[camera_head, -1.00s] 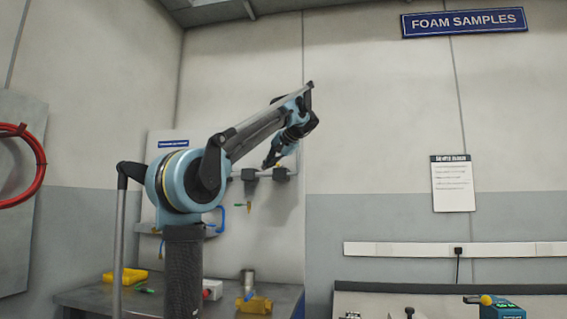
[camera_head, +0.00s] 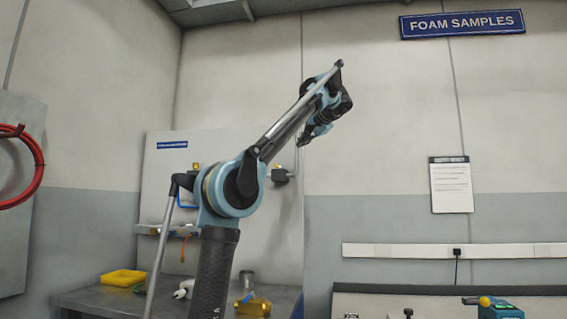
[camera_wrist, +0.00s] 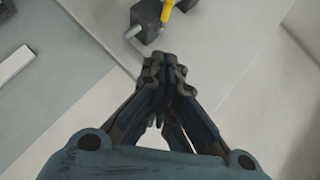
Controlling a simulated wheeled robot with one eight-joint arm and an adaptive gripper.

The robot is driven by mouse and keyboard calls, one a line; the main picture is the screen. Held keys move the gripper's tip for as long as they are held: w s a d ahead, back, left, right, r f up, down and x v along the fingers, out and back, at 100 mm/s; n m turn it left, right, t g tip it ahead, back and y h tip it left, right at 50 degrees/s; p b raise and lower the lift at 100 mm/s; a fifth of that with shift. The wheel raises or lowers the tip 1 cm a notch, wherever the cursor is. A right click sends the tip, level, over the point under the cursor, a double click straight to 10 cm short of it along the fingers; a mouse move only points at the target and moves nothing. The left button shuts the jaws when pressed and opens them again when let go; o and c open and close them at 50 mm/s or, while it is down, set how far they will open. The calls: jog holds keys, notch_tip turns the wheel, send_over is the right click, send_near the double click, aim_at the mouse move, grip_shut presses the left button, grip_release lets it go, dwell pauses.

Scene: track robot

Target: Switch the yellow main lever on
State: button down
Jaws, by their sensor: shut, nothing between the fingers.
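The yellow lever (camera_wrist: 167,11) shows at the top of the wrist view, partly cut off by the frame edge. It stands at a dark box (camera_wrist: 146,20) on the wall panel. In the head view a small bit of yellow shows by the dark box (camera_head: 280,176), right of my arm; its position is too small to read. My gripper (camera_wrist: 163,63) is shut and empty, its fingertips below the lever in the wrist view and apart from it. In the head view my gripper (camera_head: 303,141) is up and right of the box.
A grey pipe (camera_wrist: 133,34) runs from the dark box. Below the panel is a workbench (camera_head: 90,297) with a yellow tray (camera_head: 124,277), a metal cup (camera_head: 247,279) and a brass-coloured part (camera_head: 254,306). A red hose (camera_head: 38,165) hangs at the left.

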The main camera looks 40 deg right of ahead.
send_near(278, 167)
jog(key=w+d+r, duration=0.1)
jog(key=w+d, duration=0.2)
jog(key=d, duration=0.2)
jog(key=shift+w+a+f, duration=0.5)
jog(key=shift+w+a, duration=0.15)
jog(key=shift+w, duration=0.1)
jog(key=shift+w+a+f, duration=0.45)
jog(key=shift+w+a, duration=0.15)
jog(key=shift+w, duration=0.15)
jog(key=shift+s, duration=0.1)
